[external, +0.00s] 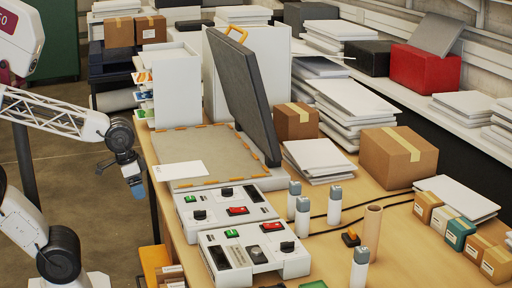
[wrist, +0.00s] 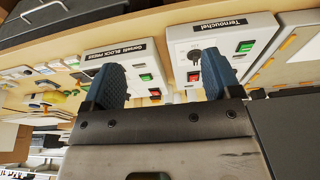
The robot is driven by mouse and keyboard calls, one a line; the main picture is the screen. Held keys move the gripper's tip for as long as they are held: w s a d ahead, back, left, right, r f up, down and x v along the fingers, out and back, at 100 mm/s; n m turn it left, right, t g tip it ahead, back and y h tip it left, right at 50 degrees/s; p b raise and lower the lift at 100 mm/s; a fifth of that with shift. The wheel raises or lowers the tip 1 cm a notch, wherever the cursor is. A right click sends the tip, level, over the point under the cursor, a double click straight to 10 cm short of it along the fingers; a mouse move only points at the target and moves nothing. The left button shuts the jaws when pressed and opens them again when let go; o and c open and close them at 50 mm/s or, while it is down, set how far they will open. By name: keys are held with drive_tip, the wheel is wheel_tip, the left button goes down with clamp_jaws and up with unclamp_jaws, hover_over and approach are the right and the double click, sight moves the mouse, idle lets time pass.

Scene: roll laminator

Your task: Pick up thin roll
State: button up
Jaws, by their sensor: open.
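A thin brown cardboard roll (external: 372,230) stands upright near the front right of the wooden table, among white bottles with grey caps. My gripper (external: 135,188) hangs off the table's left side in the external view, far to the left of the roll. In the wrist view my gripper (wrist: 162,75) shows two blue fingers spread apart with nothing between them. I cannot make out the roll in the wrist view.
Two white control boxes (external: 222,207) (external: 254,249) with buttons lie between my gripper and the roll. Behind them stands a press with a raised dark lid (external: 242,95). White bottles (external: 334,205), a large cardboard box (external: 398,158) and small boxes (external: 460,235) surround the roll.

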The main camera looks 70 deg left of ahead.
drive_tip(key=c, duration=0.3)
drive_tip(key=w+r+m, duration=0.2)
drive_tip(key=w+m, duration=0.1)
drive_tip(key=w, duration=0.4)
drive_tip(key=w+r+m, duration=0.2)
drive_tip(key=w+r, duration=0.1)
drive_tip(key=w, duration=0.5)
drive_tip(key=m+g, duration=0.3)
drive_tip(key=m, duration=0.9)
hover_over(304, 199)
drive_tip(key=s, duration=0.1)
wheel_tip(304, 199, down, 8)
drive_tip(key=shift+a+f, duration=0.1)
drive_tip(key=shift+a, duration=0.05)
drive_tip(key=shift+w+f+m, duration=0.25)
drive_tip(key=shift+w+m, duration=0.15)
drive_tip(key=shift+w, duration=0.15)
